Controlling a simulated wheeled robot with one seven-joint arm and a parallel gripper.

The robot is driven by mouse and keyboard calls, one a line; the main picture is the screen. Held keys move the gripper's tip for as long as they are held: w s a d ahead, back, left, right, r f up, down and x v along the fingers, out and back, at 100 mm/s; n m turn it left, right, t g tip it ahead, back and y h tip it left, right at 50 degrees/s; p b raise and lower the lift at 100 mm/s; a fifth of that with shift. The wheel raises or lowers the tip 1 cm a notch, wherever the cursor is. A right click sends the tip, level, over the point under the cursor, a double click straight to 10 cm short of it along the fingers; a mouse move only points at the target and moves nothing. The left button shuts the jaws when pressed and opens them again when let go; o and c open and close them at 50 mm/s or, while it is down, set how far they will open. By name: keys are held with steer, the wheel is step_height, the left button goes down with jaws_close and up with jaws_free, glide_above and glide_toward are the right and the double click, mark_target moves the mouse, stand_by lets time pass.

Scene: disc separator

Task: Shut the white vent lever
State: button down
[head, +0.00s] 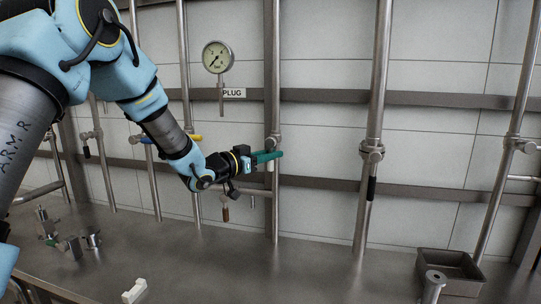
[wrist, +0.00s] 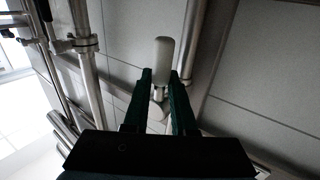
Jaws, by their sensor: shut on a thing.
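The white vent lever (wrist: 163,62) is a rounded white handle seen between my fingers in the wrist view. In the head view only a small white part (head: 269,167) shows just below the green fingers, beside the vertical pipe. My gripper (head: 272,156) reaches in from the left at the middle pipe. In the wrist view my gripper (wrist: 161,80) has its green fingers on either side of the lever, shut on it. The valve body behind the lever is mostly hidden by the fingers.
A black-handled valve (head: 371,188) hangs on the pipe to the right. A dark tray (head: 450,268) and a white block (head: 134,291) are on the steel bench (head: 300,270).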

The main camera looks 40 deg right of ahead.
steer(key=shift+f+b, duration=0.1)
steer(key=shift+b, duration=0.2)
steer(key=shift+s+d+f+n+h+b, duration=0.1)
steer(key=shift+n+h+b, duration=0.2)
steer(key=shift+n+b, duration=0.3)
steer(key=n+b, duration=0.1)
steer(key=n+h+b, duration=0.1)
steer(key=b, duration=0.1)
steer(key=shift+s+d+f, duration=0.1)
steer(key=shift+s+d, duration=0.05)
steer(key=shift+s, duration=0.1)
steer(key=r+n+t+b, duration=0.1)
steer(key=n+t+b, duration=0.3)
steer(key=n, duration=0.3)
steer(key=s+d+r+n+t+b, duration=0.1)
steer(key=n+t+b, duration=0.4)
steer(key=n+b, duration=0.2)
steer(key=s+r+n+t+h+b, duration=0.1)
steer(key=n+t+b, duration=0.4)
steer(key=n+b, duration=0.1)
steer(key=shift+d+r+n, duration=0.15)
steer(key=shift+r+n, duration=0.25)
steer(key=shift+n, duration=0.3)
steer(key=shift+r+n, duration=0.1)
steer(key=shift+n, duration=0.2)
